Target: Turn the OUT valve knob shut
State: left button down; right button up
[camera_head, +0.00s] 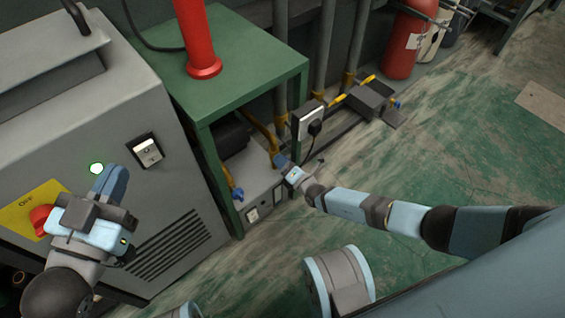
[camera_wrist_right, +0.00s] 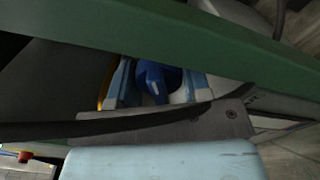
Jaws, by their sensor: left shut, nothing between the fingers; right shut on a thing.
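A small blue valve knob (camera_wrist_right: 154,78) sits between the light-blue fingers of my right gripper (camera_wrist_right: 158,90) in the right wrist view. My right gripper (camera_head: 283,161) is shut on it beside the green table's near right leg, above the grey unit on the lower shelf. In the head view, the gripper mostly hides this knob. A second blue knob (camera_head: 238,194) with a yellow hose is at the unit's left end. No OUT label is readable, so I cannot tell from lettering which knob is OUT. My left gripper (camera_head: 112,182) is shut and empty in front of the grey machine's panel.
The grey machine (camera_head: 120,90) has a red switch (camera_head: 41,217) on a yellow plate and a lit green lamp (camera_head: 96,168). The green table (camera_head: 245,60) bears a red cylinder (camera_head: 197,35). A socket box (camera_head: 308,122) with a black plug is behind the right gripper. Open floor lies right.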

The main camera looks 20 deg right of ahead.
dwell(0.3)
jog(key=o, duration=0.9)
jog(key=shift+c, duration=0.2)
